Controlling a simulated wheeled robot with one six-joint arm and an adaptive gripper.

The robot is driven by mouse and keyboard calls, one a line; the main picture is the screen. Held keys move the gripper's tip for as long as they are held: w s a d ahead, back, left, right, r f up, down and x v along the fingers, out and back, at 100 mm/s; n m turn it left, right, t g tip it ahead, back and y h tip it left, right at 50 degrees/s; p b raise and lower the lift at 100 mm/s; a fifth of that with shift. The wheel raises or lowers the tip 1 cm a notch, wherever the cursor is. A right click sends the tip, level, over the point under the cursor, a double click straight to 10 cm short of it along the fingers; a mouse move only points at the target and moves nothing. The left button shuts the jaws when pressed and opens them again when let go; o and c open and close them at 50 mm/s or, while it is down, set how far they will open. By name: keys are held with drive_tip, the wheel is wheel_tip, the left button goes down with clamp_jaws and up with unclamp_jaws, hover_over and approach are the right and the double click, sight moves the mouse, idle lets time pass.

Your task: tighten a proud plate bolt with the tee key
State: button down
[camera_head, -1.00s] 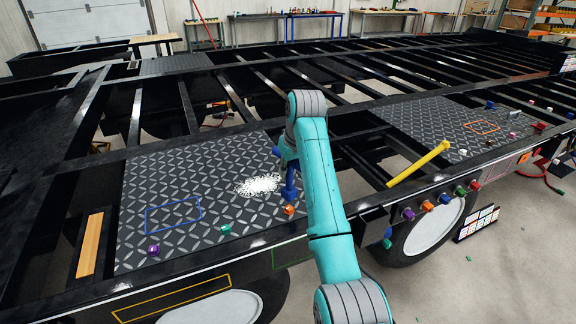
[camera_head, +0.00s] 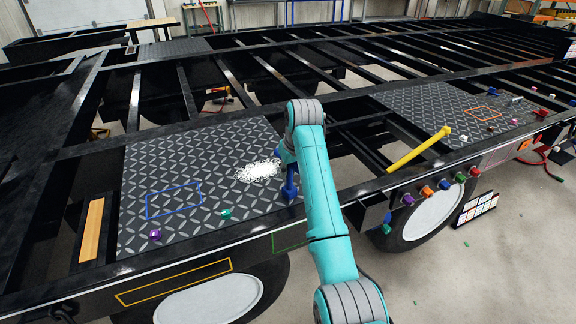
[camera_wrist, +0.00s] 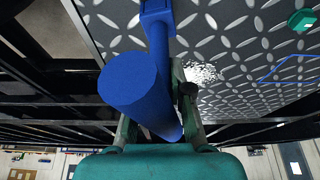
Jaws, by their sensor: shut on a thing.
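The blue tee key (camera_head: 289,186) is upright over the right front part of the near tread plate (camera_head: 240,145). My gripper (camera_wrist: 160,120) is shut on it. In the wrist view the key's thick crossbar (camera_wrist: 140,85) lies between the fingers, and its shaft (camera_wrist: 157,35) points toward the plate. A purple bolt (camera_head: 155,234) and a green bolt (camera_head: 226,213) stand on the plate near its front edge; a green bolt (camera_wrist: 302,20) also shows in the wrist view. No orange bolt shows on this plate; my arm and the key cover that corner. Contact at the key's tip is hidden.
White shavings (camera_head: 258,171) lie left of the key. A blue outline (camera_head: 174,201) marks the plate. A yellow bar (camera_head: 418,150) rests right of my arm. Colored bolts (camera_head: 443,184) line the frame's side rail. Another plate (camera_head: 450,105) with small parts lies at right. Open gaps lie between the beams.

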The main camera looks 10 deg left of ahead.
drive_tip(key=m+h, duration=0.1)
drive_tip(key=m, duration=0.4)
drive_tip(key=shift+w+d+r+m+t+h, duration=0.1)
drive_tip(key=shift+d+m+t+h, duration=0.05)
drive_tip(key=shift+m+t+h, duration=0.2)
drive_tip(key=shift+r, duration=0.15)
drive_tip(key=shift+r, duration=2.4)
